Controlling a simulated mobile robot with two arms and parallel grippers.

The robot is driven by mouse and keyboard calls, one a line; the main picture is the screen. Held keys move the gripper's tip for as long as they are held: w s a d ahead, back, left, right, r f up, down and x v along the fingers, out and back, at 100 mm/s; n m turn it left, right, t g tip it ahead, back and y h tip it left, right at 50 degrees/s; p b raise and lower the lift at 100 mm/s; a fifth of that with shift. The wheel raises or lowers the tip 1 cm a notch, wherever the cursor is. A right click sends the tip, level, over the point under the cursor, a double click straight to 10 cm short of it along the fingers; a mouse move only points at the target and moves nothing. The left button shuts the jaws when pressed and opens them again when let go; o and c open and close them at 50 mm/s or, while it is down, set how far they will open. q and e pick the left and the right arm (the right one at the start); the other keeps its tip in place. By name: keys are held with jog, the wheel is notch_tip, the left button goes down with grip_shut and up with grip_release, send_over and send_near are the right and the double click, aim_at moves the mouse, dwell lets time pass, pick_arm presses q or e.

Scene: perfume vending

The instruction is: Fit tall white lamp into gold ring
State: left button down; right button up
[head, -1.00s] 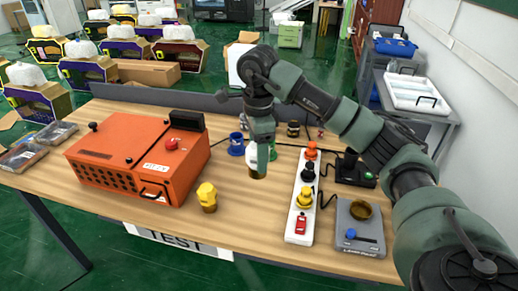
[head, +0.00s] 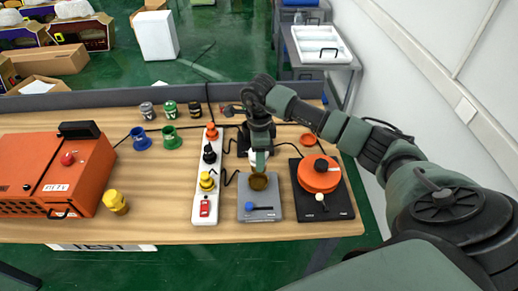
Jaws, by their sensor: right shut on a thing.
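My right gripper (head: 260,158) is shut on the white lamp (head: 253,155), which is mostly hidden behind the fingers. The gold ring (head: 258,182) sits on a grey plate (head: 245,205) with a blue-knobbed slider, near the table's front edge. The gripper points down just behind the ring in the picture. I cannot tell whether the lamp's base touches the ring. My left gripper is not in view.
A black device with an orange dome (head: 319,175) stands right. An orange box (head: 50,175), a yellow lamp (head: 115,202) and several small coloured pieces stand farther left.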

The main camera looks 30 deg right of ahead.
jog(key=shift+a+f+b, duration=0.2)
jog(key=shift+f+b, duration=0.35)
jog(key=shift+f, duration=0.45)
notch_tip(320, 180, down, 2)
jog(key=shift+d+f+b, duration=0.15)
jog(key=shift+b, duration=0.5)
jog(key=shift+f, duration=0.45)
jog(key=shift+b, duration=0.65)
jog(key=shift+f+b, duration=1.2)
jog(key=shift+f, duration=0.15)
jog(key=o, duration=1.6)
